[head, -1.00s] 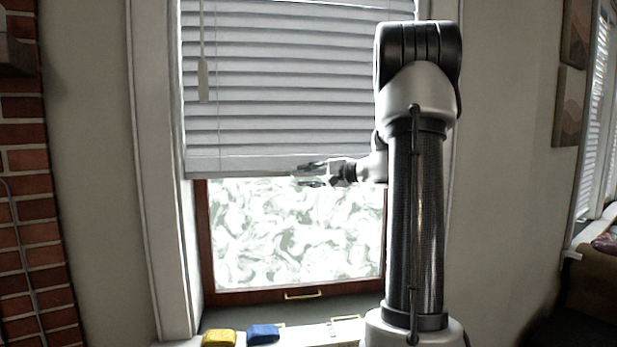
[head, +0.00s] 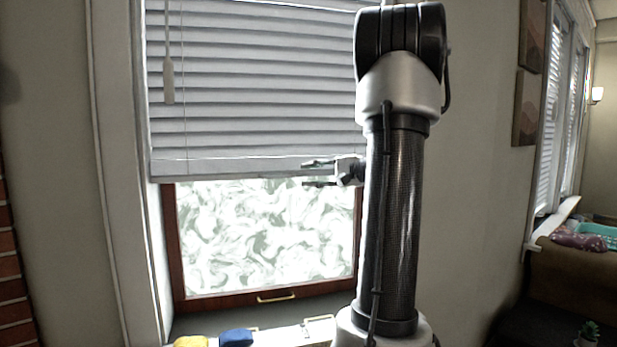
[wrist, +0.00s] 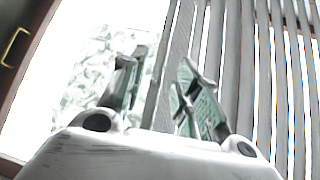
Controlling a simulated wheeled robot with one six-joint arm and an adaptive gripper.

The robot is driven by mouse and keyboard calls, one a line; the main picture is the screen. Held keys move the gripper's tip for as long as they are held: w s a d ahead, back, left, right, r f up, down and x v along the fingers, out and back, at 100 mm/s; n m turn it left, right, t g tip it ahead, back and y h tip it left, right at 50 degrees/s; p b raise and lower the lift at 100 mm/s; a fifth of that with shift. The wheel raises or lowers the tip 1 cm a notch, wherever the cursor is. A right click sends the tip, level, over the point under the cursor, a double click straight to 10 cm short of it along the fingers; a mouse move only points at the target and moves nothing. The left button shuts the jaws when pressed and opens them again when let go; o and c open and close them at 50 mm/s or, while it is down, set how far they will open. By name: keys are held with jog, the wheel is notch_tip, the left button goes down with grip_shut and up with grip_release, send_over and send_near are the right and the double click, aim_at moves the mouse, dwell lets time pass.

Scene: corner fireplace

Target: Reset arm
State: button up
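My gripper (head: 318,173) shows in the head view in front of the window, pointing left at about the height of the blind's bottom edge. In the wrist view my gripper (wrist: 158,85) has its two fingers apart, with nothing held between them. The blind's slats and the bright window pane show behind the fingers. My arm stands upright at the right of the window in the head view and hides part of the window frame.
White blinds (head: 260,90) cover the upper window; a wooden-framed pane (head: 265,235) is below. A yellow block (head: 190,342) and a blue block (head: 236,338) lie on the sill. Pictures (head: 524,108) hang on the right wall. A brown sofa (head: 560,268) stands far right.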

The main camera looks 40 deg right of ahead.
jog(key=s+a+f+n+g+h, duration=0.1)
jog(key=s+a+f+g, duration=0.25)
jog(key=s+f, duration=0.35)
jog(key=s+a+f+n+g+h, duration=0.1)
jog(key=s+a+f+g, duration=0.2)
jog(key=s+f+g, duration=0.3)
jog(key=s+a+f+n+g+h, duration=0.25)
jog(key=s+a+n+h, duration=0.2)
jog(key=s+n, duration=0.4)
jog(key=s+a+r+n+t, duration=0.1)
jog(key=s+a+r+n, duration=0.1)
jog(key=a, duration=0.5)
jog(key=shift+s+a+r+n, duration=0.3)
jog(key=shift+r+n, duration=0.5)
jog(key=shift+n, duration=0.45)
